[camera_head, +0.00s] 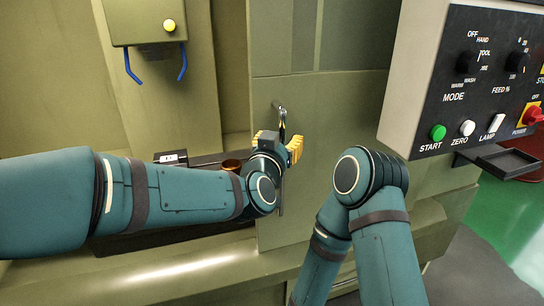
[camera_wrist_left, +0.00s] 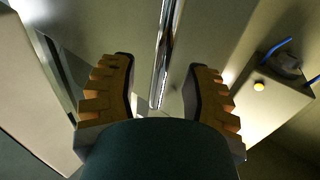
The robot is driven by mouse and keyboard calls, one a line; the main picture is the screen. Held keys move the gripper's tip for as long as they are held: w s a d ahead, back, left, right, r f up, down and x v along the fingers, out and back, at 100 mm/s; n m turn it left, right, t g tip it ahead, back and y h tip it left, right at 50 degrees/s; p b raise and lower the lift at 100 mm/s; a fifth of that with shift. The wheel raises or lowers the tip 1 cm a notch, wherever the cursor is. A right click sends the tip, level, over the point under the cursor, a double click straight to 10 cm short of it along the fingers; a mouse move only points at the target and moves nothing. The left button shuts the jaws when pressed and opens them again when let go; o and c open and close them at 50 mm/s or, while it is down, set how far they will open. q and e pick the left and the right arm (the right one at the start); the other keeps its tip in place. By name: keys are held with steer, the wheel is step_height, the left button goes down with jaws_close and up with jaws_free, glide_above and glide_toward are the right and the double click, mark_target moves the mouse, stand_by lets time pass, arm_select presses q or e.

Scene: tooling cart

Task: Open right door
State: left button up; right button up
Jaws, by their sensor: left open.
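The right door (camera_head: 335,120) is an olive panel in the middle of the head view. A shiny vertical metal handle (camera_head: 281,112) is on it near its left edge. My left gripper (camera_head: 283,143), with yellow-orange ridged fingers, is at the handle and partly hides it. In the left wrist view, the left gripper (camera_wrist_left: 160,75) is open, and the bar of the handle (camera_wrist_left: 167,50) appears between its two fingers, with gaps on both sides. I cannot tell how deep the bar sits. My right arm shows in front of the door, but its gripper is out of view.
A control panel (camera_head: 480,80) with knobs and buttons juts out at the right, with a small dark tray (camera_head: 498,160) below it. Left of the door is an open bay with a box (camera_head: 145,22) bearing blue hoses and a yellow knob. The box also shows in the wrist view (camera_wrist_left: 262,102).

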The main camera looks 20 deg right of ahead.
arm_select(q)
steer(key=v, duration=0.9)
steer(key=shift+s+a, duration=0.15)
steer(key=shift+s, duration=0.15)
steer(key=w+a+f+n+g+y, duration=0.15)
steer(key=a+f, duration=0.25)
steer(key=f, duration=0.5)
steer(key=a+f+n+g+y, duration=0.1)
steer(key=a+f+g+y, duration=0.1)
steer(key=a+f, duration=0.5)
steer(key=w+a+f+n+g+y, duration=0.1)
steer(key=a+f+g+y, duration=0.1)
steer(key=f, duration=1)
steer(key=s+a+f+n+g, duration=0.2)
steer(key=s+a+f+g, duration=0.2)
steer(key=s+a+f, duration=0.2)
steer(key=s+a+f+n+g+y, duration=0.1)
steer(key=s+a+f+n+g, duration=0.2)
steer(key=s+a+f, duration=0.3)
steer(key=s+f, duration=0.3)
steer(key=f, duration=0.4)
steer(key=shift+s+a+f+g, duration=0.25)
steer(key=shift+s+f+g, duration=0.05)
steer(key=shift+s+g, duration=0.1)
